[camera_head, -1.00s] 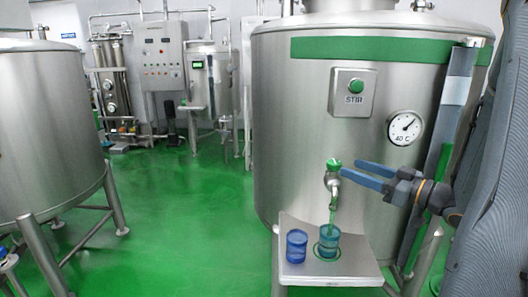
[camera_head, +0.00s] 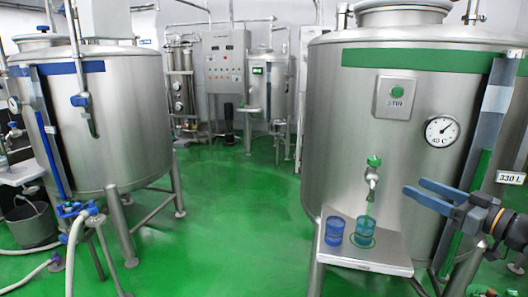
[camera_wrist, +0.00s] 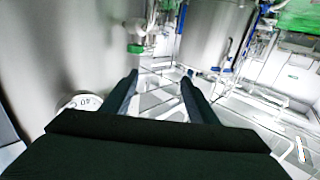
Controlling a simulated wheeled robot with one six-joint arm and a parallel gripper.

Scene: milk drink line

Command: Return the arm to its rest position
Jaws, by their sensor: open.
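My gripper (camera_head: 424,194) is at the right of the head view, its two blue-grey fingers apart with nothing between them. It is to the right of the green-handled tap (camera_head: 373,177) and clear of it. In the wrist view my gripper (camera_wrist: 160,88) also shows spread, empty fingers pointing away from the camera. A blue cup (camera_head: 334,232) and a teal cup (camera_head: 365,232) stand on the small metal shelf (camera_head: 385,258) of the right tank. The teal cup is under the tap, with a greenish stream between them.
The large steel tank (camera_head: 335,130) with a STIR button (camera_head: 397,91) and a dial gauge (camera_head: 441,130) is close to my arm. Another tank (camera_head: 125,130) with blue fittings, a bucket (camera_head: 31,225) and hoses is at left. Green floor (camera_head: 235,210) lies open between.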

